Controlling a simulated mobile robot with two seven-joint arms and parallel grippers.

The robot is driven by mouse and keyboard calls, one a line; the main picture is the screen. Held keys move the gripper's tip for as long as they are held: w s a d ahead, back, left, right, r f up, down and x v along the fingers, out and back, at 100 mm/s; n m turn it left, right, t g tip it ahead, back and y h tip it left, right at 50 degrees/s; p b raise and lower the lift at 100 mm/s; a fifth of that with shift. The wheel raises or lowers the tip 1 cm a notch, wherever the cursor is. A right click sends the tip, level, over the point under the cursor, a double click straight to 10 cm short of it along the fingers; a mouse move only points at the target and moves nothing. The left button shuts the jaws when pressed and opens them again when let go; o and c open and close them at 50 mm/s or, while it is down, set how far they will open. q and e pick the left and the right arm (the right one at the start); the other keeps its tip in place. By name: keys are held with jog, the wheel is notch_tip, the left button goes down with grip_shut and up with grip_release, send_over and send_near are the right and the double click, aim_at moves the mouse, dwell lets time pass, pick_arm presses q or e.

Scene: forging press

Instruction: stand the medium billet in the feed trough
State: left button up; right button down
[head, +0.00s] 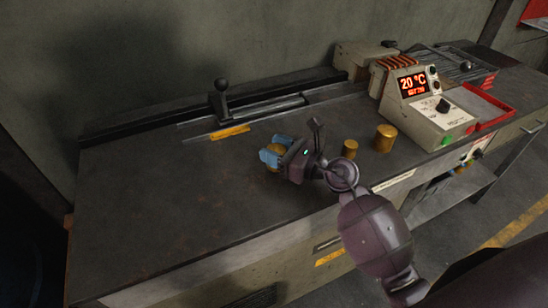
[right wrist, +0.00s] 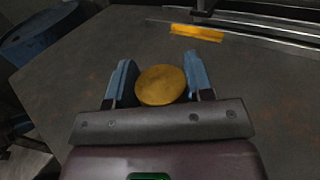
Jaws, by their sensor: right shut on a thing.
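My right gripper (head: 270,157) has blue fingers and is shut on a brass billet (head: 273,167), taken to be the medium one. In the right wrist view the billet's round top (right wrist: 161,85) shows between the two fingers; its lower part is hidden, so I cannot tell whether it touches the bench. A smaller billet (head: 350,149) and a larger billet (head: 385,138) stand upright to the right of the gripper. The feed trough, seemingly the long metal channel (head: 272,112) with a black-knobbed handle (head: 222,98), lies along the back, behind the gripper. My left gripper is not in view.
A yellow label (head: 230,132) lies in front of the channel. A control box (head: 425,110) reading 20 °C and a red tray (head: 485,108) stand on the right. The bench (head: 150,200) is clear at left and front.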

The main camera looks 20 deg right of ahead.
jog(key=shift+f+b, duration=0.3)
jog(key=shift+f, duration=0.85)
jog(key=shift+f, duration=0.15)
jog(key=c, duration=0.5)
grip_release()
